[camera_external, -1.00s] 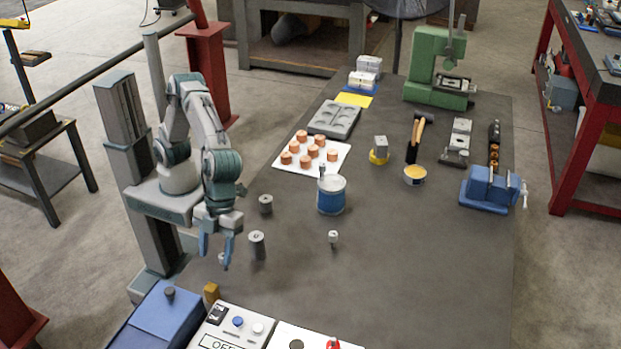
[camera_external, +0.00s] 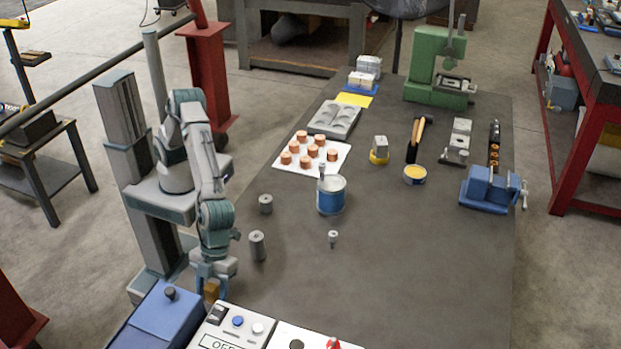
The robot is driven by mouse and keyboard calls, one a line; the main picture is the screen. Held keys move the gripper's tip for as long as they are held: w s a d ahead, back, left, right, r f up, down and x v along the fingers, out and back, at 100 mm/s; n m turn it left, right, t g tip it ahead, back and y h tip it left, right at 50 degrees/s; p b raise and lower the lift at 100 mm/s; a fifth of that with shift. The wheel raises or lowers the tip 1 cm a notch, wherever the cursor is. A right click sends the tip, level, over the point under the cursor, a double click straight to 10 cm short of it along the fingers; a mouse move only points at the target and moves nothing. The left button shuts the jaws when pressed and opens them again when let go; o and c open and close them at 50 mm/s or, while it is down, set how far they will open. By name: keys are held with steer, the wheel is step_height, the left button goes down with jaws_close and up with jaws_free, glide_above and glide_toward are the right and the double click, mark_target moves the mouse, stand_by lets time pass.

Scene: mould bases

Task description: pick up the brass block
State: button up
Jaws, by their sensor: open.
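The brass block (camera_external: 211,290) stands on the near left part of the dark table, between the blue box and the white control panel. My gripper (camera_external: 210,289) is low over it, pointing down, with its fingers at the block's sides. The jaws are open. The fingers and the palm hide part of the block, and I cannot tell whether a finger touches it.
The blue box (camera_external: 158,318) and the control panel (camera_external: 231,327) stand close to the block. Grey cylinders (camera_external: 257,246) stand just behind, with a blue-banded can (camera_external: 331,196) farther off. The table's middle right (camera_external: 430,260) is clear.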

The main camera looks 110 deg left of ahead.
jaws_close()
steer(key=shift+r, duration=0.1)
